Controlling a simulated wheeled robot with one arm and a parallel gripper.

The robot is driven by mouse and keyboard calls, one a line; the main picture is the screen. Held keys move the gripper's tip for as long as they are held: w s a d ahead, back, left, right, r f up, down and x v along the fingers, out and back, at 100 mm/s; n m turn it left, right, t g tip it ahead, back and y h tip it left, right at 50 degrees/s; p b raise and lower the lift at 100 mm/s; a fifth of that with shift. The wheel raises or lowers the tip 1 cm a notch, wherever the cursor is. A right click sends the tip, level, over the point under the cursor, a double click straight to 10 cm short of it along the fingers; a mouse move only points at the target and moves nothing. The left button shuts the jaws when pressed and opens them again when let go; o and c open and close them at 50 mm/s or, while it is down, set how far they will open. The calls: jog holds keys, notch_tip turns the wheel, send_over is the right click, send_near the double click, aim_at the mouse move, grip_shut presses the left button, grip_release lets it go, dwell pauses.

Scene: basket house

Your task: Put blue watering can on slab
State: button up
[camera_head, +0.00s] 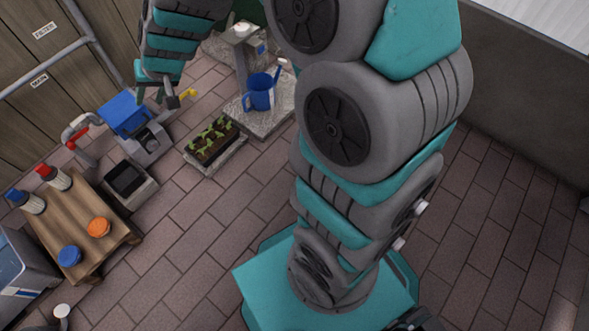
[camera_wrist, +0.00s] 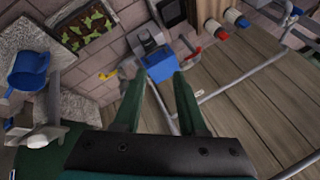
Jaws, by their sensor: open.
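The blue watering can (camera_head: 260,93) stands upright on a pale stone slab (camera_head: 248,121), beside a grey post. In the wrist view the can (camera_wrist: 28,72) is at the left edge, with the pale slab (camera_wrist: 20,38) around it. My gripper (camera_head: 160,97) is at the upper left of the head view, to the left of the can and apart from it. In the wrist view my gripper (camera_wrist: 156,82) has its two green fingers spread, with nothing between them. My arm hides the area right of the can in the head view.
A seedling planter (camera_head: 212,142) sits in front of the slab. A blue-topped grey unit (camera_head: 124,114) and a black-topped box (camera_head: 127,180) are left of it. A wooden table (camera_head: 75,222) holds jars and lids. Pipes (camera_head: 50,70) run along the wooden wall. The middle brick floor is clear.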

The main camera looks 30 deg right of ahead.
jog(key=s+d+r+g+h, duration=0.1)
jog(key=s+d, duration=0.4)
jog(key=s, duration=0.6)
jog(key=s+d+r+n+g+h, duration=0.1)
jog(key=s+d, duration=0.5)
jog(key=s, duration=0.6)
jog(key=s+d+r+g+h, duration=0.1)
jog(key=s+d+g, duration=0.3)
jog(key=s, duration=0.7)
jog(key=shift+s+d+r+n+g+h, duration=0.15)
jog(key=shift+s+d+n+g+h, duration=0.2)
jog(key=shift+d+h, duration=0.4)
jog(key=shift+w+a, duration=0.1)
